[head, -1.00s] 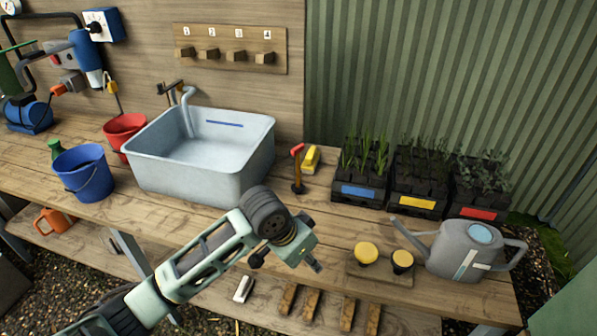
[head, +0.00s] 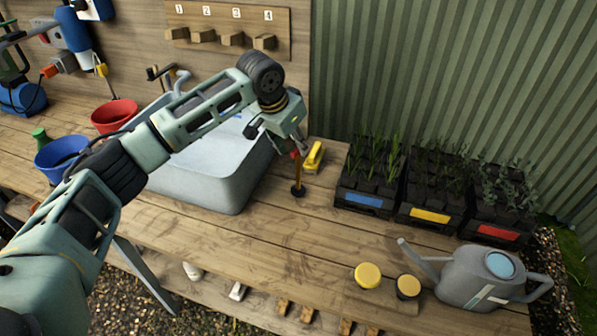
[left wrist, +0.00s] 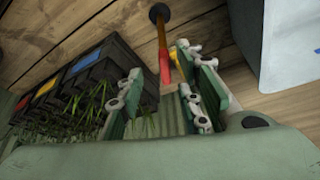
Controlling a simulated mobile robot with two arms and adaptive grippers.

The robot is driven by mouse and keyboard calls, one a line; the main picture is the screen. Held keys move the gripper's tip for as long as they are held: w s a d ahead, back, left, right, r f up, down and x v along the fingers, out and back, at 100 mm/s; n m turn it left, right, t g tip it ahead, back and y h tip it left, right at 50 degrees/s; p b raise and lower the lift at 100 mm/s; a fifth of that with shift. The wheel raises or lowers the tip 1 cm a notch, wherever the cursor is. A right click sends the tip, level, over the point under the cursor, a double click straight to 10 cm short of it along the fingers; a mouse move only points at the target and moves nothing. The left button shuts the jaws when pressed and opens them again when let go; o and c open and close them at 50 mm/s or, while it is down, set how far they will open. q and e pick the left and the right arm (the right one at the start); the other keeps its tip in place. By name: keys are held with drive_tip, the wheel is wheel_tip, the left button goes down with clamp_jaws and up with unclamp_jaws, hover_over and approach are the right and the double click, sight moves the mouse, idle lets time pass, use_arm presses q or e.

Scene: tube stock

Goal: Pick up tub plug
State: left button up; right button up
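The tub plug (head: 298,189) stands upright on the bench right of the sink, with a dark round base, a wooden stem and a red top. In the left wrist view the plug (left wrist: 162,38) shows its red end in the gap between the fingertips. My left gripper (head: 298,147) is above the plug, and its wrist hides part of the red top. In the left wrist view the gripper's fingers (left wrist: 165,72) are apart, and nothing is clamped between them. I cannot tell whether a finger touches the plug. My right gripper is not in view.
The sink (head: 215,185) is left of the plug, partly behind my arm. A yellow object (head: 314,155) lies close behind the plug. Plant crates (head: 362,207) stand to the right. A watering can (head: 478,278) and yellow-topped items (head: 367,275) are at the front right. The bench before the plug is clear.

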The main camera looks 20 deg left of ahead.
sight(298, 151)
use_arm(q)
drive_tip(key=x, duration=0.3)
drive_tip(key=p+x, duration=0.1)
drive_tip(key=shift+w+a+f, duration=0.2)
drive_tip(key=shift+w, duration=0.25)
drive_tip(key=shift+f, duration=0.3)
clamp_jaws()
